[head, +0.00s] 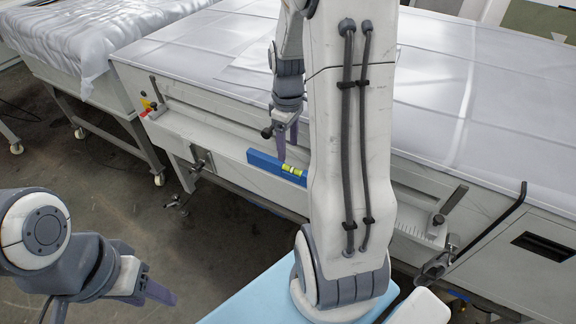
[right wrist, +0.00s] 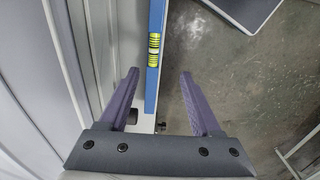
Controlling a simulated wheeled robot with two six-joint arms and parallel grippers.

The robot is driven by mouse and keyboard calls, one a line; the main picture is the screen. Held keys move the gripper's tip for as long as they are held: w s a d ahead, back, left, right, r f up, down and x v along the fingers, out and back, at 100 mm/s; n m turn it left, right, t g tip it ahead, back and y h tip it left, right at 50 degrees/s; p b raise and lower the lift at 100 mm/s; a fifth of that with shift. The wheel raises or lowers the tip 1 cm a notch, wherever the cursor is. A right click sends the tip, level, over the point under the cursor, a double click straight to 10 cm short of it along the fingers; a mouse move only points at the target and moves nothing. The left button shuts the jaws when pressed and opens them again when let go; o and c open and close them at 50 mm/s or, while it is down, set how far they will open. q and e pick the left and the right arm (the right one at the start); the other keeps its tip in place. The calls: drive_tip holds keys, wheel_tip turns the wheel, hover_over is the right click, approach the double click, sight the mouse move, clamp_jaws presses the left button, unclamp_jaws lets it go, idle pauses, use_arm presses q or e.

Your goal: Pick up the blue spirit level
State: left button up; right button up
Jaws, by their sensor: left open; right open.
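The blue spirit level (head: 264,161) with yellow-green vials lies along the ledge on the front side of the long white table, partly hidden by my right arm in the head view. My right gripper (head: 286,141) is open and above the level. In the right wrist view, the level (right wrist: 152,92) runs lengthwise between the two spread purple fingers of the right gripper (right wrist: 159,85), apart from both. It is closer to the left finger. My left gripper (head: 153,290) is at the lower left of the head view, away from the level.
The large table (head: 475,120) has a pale, sheet-covered top. Metal clamps (head: 200,158) and a bent black bar (head: 500,222) stick out along its front. A second covered table (head: 95,45) stands at the back left. The concrete floor (head: 130,210) is open at the left.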

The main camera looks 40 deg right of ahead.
sight(291, 167)
drive_tip(key=shift+s+d+f, duration=0.15)
drive_tip(key=shift+d+f, duration=0.25)
drive_tip(key=shift+d, duration=0.1)
drive_tip(key=shift+s+d+f, duration=0.15)
drive_tip(key=shift+d+f, duration=0.2)
drive_tip(key=shift+d, duration=0.15)
wheel_tip(291, 167, down, 4)
drive_tip(key=shift+r, duration=0.25)
drive_tip(key=shift+w+a+f+p, duration=0.1)
drive_tip(key=shift+f+p, duration=0.1)
drive_tip(key=shift+f, duration=0.75)
drive_tip(key=shift+w+a+f+p, duration=0.15)
drive_tip(key=shift+f, duration=0.85)
drive_tip(key=shift+w+a+f+p, duration=0.1)
drive_tip(key=shift+f+p, duration=0.1)
drive_tip(key=shift+f, duration=0.75)
clamp_jaws()
